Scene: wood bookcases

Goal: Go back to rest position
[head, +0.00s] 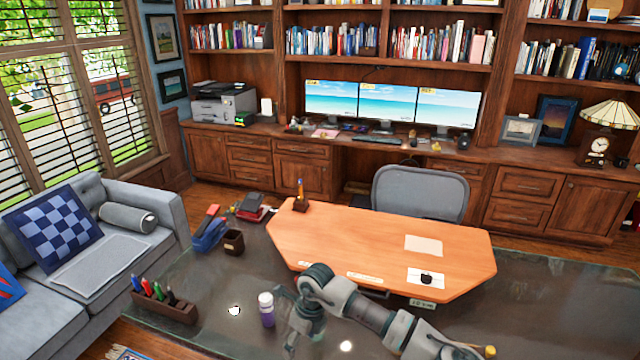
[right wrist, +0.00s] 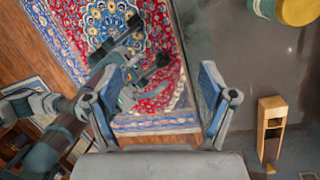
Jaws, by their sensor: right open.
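My right gripper (head: 303,330) hangs over the dark glass desk top, in front of the orange wooden board. Its arm comes in from the lower right. In the right wrist view its two fingers (right wrist: 152,95) are spread wide with nothing between them. Below them are the patterned rug and the desk edge. My left gripper is out of the head view. A dark gripper, seemingly my left one (right wrist: 138,62), shows in the right wrist view over the rug. Its jaw state is unclear.
The dark desk (head: 215,285) carries a white-capped purple bottle (head: 267,312) just left of my right gripper, a pen tray (head: 165,302) and the orange board (head: 350,235). A grey chair (head: 420,190) stands behind it. A grey sofa (head: 110,255) is at left.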

